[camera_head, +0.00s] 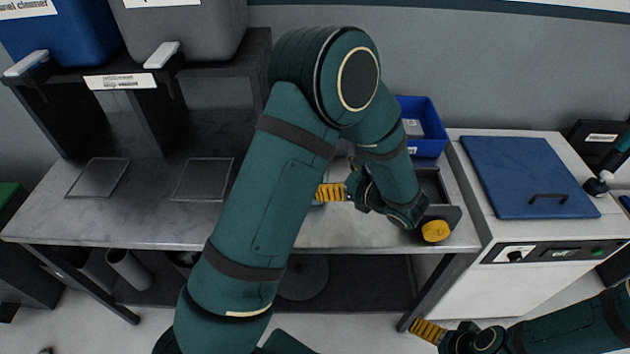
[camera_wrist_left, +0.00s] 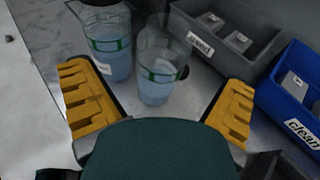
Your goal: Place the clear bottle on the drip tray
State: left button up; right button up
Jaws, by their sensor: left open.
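The clear bottle (camera_wrist_left: 156,75), with a green band and pale blue liquid, stands upright on the worktop in the left wrist view. My left gripper (camera_wrist_left: 160,103) is open, its yellow fingers on either side of the bottle with gaps to it. In the head view my left gripper (camera_head: 335,192) is low over the worktop, and my arm hides the bottle. Two flat grey drip trays lie on the worktop to the left, one on the far left (camera_head: 98,178) and one nearer my arm (camera_head: 203,180). My right gripper (camera_head: 428,331) is at the bottom right, its opening unclear.
A grey bin marked "used" (camera_wrist_left: 201,43) and a blue bin marked "clean" (camera_head: 423,126) are nearby. Blue (camera_head: 75,35) and grey (camera_head: 190,30) tap containers stand above the trays.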

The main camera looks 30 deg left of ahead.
pick_arm(q)
jog(key=b+x, duration=0.1)
jog(key=x, duration=0.6)
jog(key=shift+w+f, duration=0.25)
jog(key=c, duration=1.2)
